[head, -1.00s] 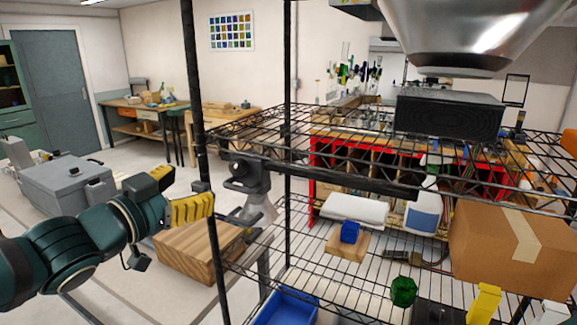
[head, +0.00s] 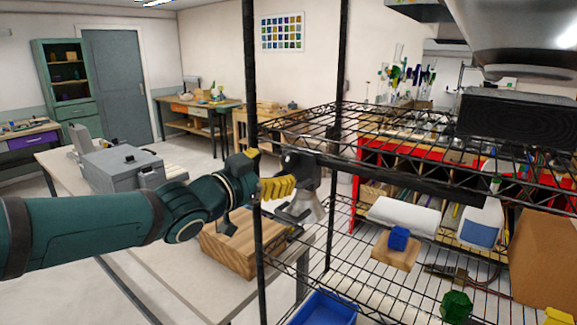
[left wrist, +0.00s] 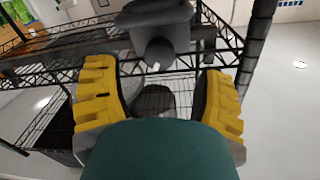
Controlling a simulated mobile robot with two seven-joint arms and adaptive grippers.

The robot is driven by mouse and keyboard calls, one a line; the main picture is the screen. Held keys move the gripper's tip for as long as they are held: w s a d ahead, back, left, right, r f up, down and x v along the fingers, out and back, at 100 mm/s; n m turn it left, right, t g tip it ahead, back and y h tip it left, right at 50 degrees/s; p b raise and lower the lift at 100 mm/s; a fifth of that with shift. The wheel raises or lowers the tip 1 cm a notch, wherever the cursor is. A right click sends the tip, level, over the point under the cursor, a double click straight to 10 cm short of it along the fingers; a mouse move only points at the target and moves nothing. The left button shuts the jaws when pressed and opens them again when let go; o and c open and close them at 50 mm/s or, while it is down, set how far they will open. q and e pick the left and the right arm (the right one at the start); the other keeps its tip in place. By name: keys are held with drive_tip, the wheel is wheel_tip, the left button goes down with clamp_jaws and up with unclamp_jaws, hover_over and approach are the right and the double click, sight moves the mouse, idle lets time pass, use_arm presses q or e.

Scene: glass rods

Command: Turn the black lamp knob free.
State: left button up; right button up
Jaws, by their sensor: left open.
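A dark grey clamp lamp (head: 302,168) hangs on the front corner of the black wire shelf, with its grey flared shade (head: 306,207) below. A dark round knob-like part (head: 288,159) shows on the clamp. In the left wrist view this round part (left wrist: 159,53) lies just beyond the fingertips, between their lines. My left gripper (head: 277,187) has yellow ribbed fingers and is close in front of the lamp, by the shelf post. In the left wrist view its fingers (left wrist: 158,95) are spread wide, with nothing gripped. Contact cannot be told. My right gripper is out of view.
The black shelf post (head: 252,90) stands right beside my left gripper. A wooden block (head: 232,250) lies on the table below. A blue bin (head: 325,308), a cardboard box (head: 543,245) and a black box (head: 515,118) are on or by the shelf.

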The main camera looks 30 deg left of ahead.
sight(285, 163)
use_arm(q)
drive_tip(key=shift+w+d, duration=0.2)
drive_tip(key=shift+w, duration=1.15)
drive_tip(key=shift+w+d, duration=0.15)
drive_tip(key=shift+w, duration=1.15)
